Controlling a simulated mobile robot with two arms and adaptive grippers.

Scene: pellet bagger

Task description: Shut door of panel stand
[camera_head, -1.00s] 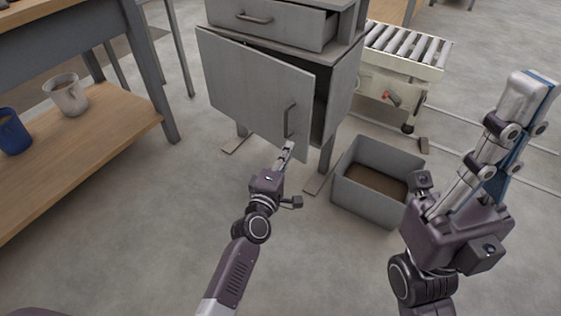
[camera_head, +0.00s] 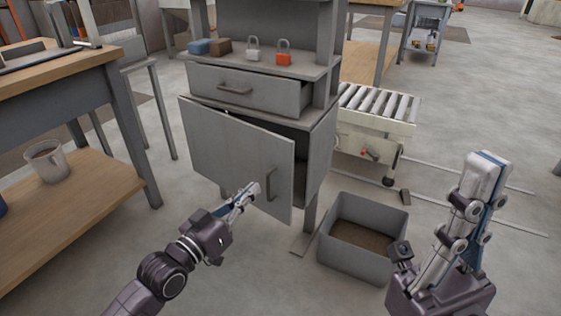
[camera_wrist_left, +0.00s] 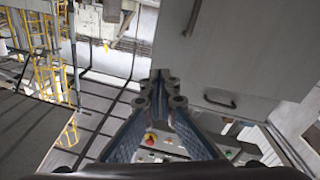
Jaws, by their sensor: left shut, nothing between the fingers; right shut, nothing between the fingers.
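The panel stand (camera_head: 318,165) is a grey cabinet with a hinged door (camera_head: 228,150) below a drawer (camera_head: 245,88). The door stands partly open, with a dark gap along its top and right side. Its vertical handle (camera_head: 271,184) is near the right edge. My left gripper (camera_head: 254,188) is shut and empty in front of the door, just left of the handle; I cannot tell whether it touches. In the left wrist view a grey panel (camera_wrist_left: 235,50) lies close beyond the fingertips. My right gripper (camera_head: 486,160) is shut and empty, pointing up at the right, away from the stand.
A grey open box (camera_head: 335,245) sits on the floor right of the stand. A roller conveyor (camera_head: 375,130) is behind it.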

